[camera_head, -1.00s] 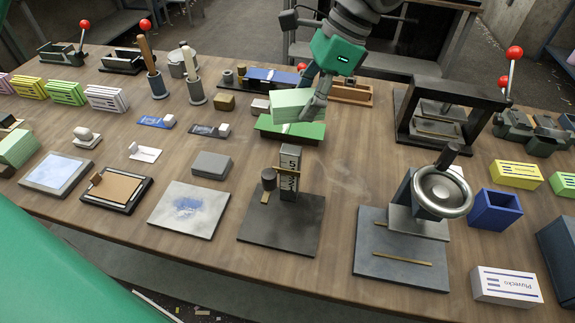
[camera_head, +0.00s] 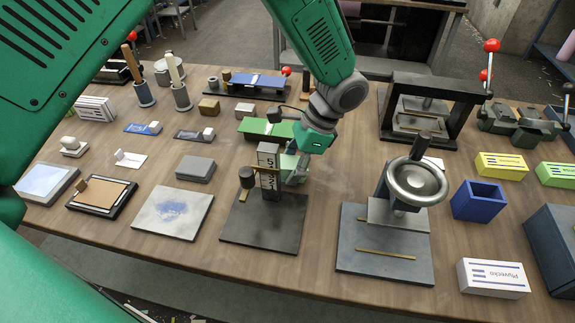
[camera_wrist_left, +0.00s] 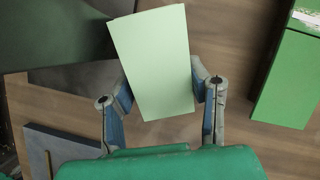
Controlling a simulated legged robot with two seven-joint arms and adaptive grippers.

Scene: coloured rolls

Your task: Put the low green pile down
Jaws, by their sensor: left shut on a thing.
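My left gripper (camera_head: 297,176) is shut on the low green pile (camera_head: 287,163), a pale green block of sheets. In the left wrist view the pile (camera_wrist_left: 155,62) sits between the two fingers, its broad face showing. In the head view the pile is just right of the numbered post (camera_head: 267,160) on its dark base plate (camera_head: 262,232), partly hidden by post and gripper. I cannot tell whether it touches anything below. My right gripper is not in view.
The darker green tray (camera_head: 265,129) lies behind the pile; it also shows in the left wrist view (camera_wrist_left: 290,80). A handwheel press (camera_head: 415,183) on a grey plate (camera_head: 385,255) stands to the right. Bare wood lies between the plates.

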